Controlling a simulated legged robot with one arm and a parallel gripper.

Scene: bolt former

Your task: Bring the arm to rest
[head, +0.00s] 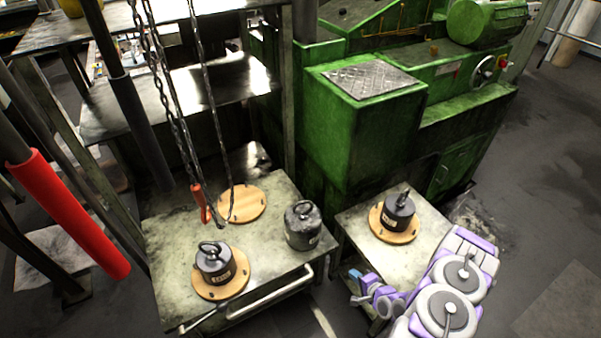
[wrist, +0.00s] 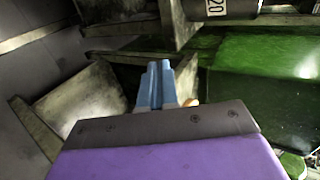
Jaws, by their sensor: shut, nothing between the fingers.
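My arm, purple and grey, comes in at the lower right of the head view. My gripper (head: 359,291) is at its end, low beside the front edge of the small right table (head: 405,262). In the wrist view my gripper (wrist: 160,85) shows as two blue fingers pressed together, with nothing between them. The wrist view looks past the fingers toward metal table parts and green machine surfaces.
A weight (head: 397,211) stands on a wooden disc on the small table. The larger left table (head: 168,250) holds two more weights (head: 216,262) (head: 302,226) and a bare wooden disc (head: 243,203). Chains (head: 178,110) hang above it. A green machine (head: 365,130) stands behind.

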